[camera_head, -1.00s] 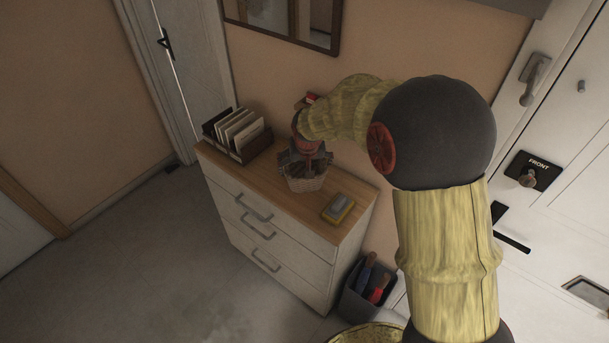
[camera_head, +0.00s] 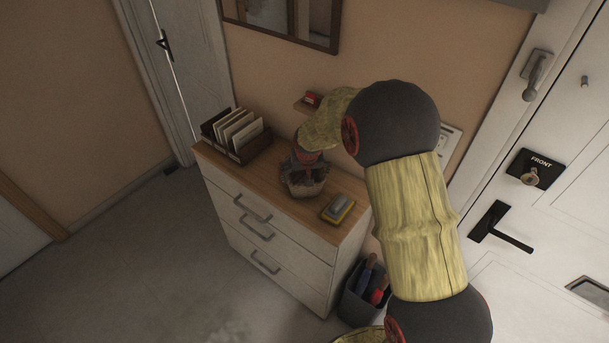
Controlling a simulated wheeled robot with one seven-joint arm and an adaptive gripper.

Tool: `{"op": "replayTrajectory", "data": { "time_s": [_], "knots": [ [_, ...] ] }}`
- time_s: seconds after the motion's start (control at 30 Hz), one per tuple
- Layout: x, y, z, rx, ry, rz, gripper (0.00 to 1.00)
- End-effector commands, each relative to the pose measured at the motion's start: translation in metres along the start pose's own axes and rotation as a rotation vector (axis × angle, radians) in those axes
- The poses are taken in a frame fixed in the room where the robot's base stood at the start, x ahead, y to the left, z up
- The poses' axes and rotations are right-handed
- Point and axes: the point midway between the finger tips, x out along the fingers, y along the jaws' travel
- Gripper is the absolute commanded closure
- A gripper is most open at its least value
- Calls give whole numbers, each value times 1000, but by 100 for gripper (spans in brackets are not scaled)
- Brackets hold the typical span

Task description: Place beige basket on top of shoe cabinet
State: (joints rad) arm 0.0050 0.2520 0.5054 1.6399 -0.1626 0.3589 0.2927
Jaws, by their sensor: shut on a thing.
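The beige basket (camera_head: 306,189) is a small woven basket at the top of the white shoe cabinet (camera_head: 272,238), over the middle of its wooden top. It looks upright, and its base appears to be at the wooden surface, though I cannot tell for sure whether it touches. My gripper (camera_head: 304,172) comes down from above and is shut on the basket. The gripper hides the basket's far side and much of its inside. The cabinet has drawers with grey handles on its front.
A dark letter holder (camera_head: 236,141) with several envelopes stands to the left of the basket. A yellow and grey brush-like item (camera_head: 338,208) lies to the right. A small wall shelf (camera_head: 309,104) holds a red item behind. A grey bin (camera_head: 364,297) stands on the floor beside the cabinet.

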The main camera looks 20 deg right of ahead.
Motion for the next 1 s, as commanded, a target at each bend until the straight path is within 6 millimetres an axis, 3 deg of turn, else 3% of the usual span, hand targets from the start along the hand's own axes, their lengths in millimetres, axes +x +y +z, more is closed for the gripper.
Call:
{"op": "replayTrajectory", "data": {
  "time_s": [0.13,0.17,0.27,0.7,0.87,1.0],
  "knots": [
    [4,0,2,0,0,0,34],
    [4,0,2,0,-1,0,6],
    [3,0,2,0,-1,0,0],
    [-2,0,0,0,0,0,0],
    [-25,0,-1,0,3,0,0],
    [-55,0,-2,0,3,-1,0]
  ]
}}
